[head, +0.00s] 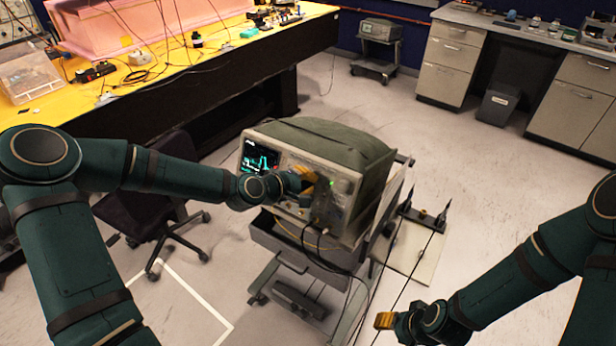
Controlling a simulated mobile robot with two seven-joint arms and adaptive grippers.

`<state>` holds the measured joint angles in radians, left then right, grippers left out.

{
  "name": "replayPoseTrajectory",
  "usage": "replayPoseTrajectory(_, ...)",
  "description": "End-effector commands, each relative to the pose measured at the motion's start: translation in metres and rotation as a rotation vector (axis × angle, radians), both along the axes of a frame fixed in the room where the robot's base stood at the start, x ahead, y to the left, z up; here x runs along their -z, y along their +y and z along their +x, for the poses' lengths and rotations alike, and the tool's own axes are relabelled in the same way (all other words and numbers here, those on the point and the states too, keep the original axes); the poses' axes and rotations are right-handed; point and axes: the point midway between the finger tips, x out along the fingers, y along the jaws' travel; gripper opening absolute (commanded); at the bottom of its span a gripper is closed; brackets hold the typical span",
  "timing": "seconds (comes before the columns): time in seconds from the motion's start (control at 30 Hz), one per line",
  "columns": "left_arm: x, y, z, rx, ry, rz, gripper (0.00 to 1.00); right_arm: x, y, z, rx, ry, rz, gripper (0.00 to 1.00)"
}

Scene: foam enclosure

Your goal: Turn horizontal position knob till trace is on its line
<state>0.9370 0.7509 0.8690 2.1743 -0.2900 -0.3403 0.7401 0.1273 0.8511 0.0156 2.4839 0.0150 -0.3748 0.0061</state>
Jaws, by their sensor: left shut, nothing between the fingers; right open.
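An oscilloscope (340,150) with a grey-green case stands on a wheeled cart. Its small screen (260,157) on the left of the front panel shows a bright green trace; the picture is too small to tell where the trace sits against its line. My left gripper (308,181) is shut at the front panel, right of the screen. It covers part of the panel, and the horizontal position knob cannot be made out. Whether the fingers touch a knob cannot be told. My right gripper (384,320) is low at the right, away from the oscilloscope, open and empty.
The cart (290,250) has cables hanging down its front. A pale board (415,255) with dark probes is right of it. A dark chair (150,215) stands left, near a yellow bench (140,85). Grey cabinets (450,60) line the back right.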

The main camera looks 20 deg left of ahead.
Motion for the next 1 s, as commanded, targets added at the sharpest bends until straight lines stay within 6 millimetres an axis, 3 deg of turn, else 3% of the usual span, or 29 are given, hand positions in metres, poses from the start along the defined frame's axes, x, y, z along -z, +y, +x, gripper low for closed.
replayPoseTrajectory(0.4, 0.0015, -0.0028, -0.0019, -0.075, 0.055, -0.18, 0.0, -0.0049, -0.0004, 0.0017, 0.003, -0.004, -0.001, 0.47)
replayPoseTrajectory(1.0, 0.0012, -0.0031, -0.0017, -0.086, 0.061, -0.206, 0.02, -0.0054, -0.0003, 0.0017, 0.003, -0.004, -0.001, 0.47)
